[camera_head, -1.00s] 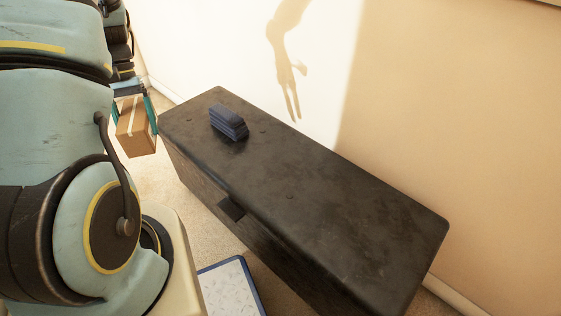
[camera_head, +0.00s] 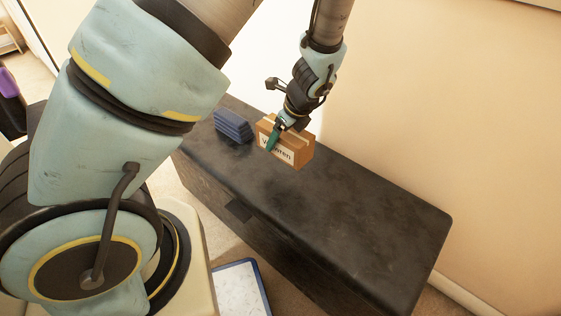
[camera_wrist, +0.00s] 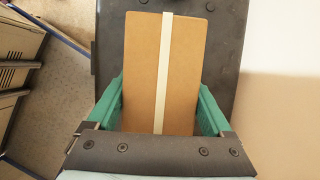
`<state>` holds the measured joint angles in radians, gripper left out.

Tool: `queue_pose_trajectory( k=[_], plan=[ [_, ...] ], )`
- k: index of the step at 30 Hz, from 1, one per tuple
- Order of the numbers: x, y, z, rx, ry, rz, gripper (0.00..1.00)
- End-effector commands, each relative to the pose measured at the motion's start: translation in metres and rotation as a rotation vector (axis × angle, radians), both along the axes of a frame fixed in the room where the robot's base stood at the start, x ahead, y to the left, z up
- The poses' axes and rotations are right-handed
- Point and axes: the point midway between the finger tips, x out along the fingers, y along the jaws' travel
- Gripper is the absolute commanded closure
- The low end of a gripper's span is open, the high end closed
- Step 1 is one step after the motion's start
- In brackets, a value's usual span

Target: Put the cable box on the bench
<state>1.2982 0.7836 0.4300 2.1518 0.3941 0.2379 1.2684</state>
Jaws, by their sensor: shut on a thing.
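The cable box (camera_head: 297,148) is a brown cardboard box with a white label on its side and a pale tape strip on top. My gripper (camera_head: 274,139) is shut on it, with a green finger on each side in the wrist view (camera_wrist: 163,105). The box is over the far half of the dark bench (camera_head: 350,215), to the right of a blue stacked object. I cannot tell whether its underside touches the bench top. The wrist view shows the box top (camera_wrist: 150,70) between the fingers, with the bench behind it.
The blue stacked object (camera_head: 233,126) sits on the bench just left of the box. The right part of the bench top is bare. A wall (camera_head: 440,110) stands behind the bench. A blue-edged white panel (camera_head: 240,288) lies in front of the bench.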

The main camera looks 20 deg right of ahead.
Motion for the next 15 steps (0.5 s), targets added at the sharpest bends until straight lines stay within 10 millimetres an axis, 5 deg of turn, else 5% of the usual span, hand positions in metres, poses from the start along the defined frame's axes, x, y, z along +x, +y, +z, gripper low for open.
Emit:
queue_pose_trajectory(
  k=[6, 15],
  plan=[
    [0.000, 0.001, -0.042, 0.004, 0.000, 0.002, 0.83],
    [0.000, 0.001, -0.069, 0.003, -0.001, 0.004, 0.83]
  ],
)
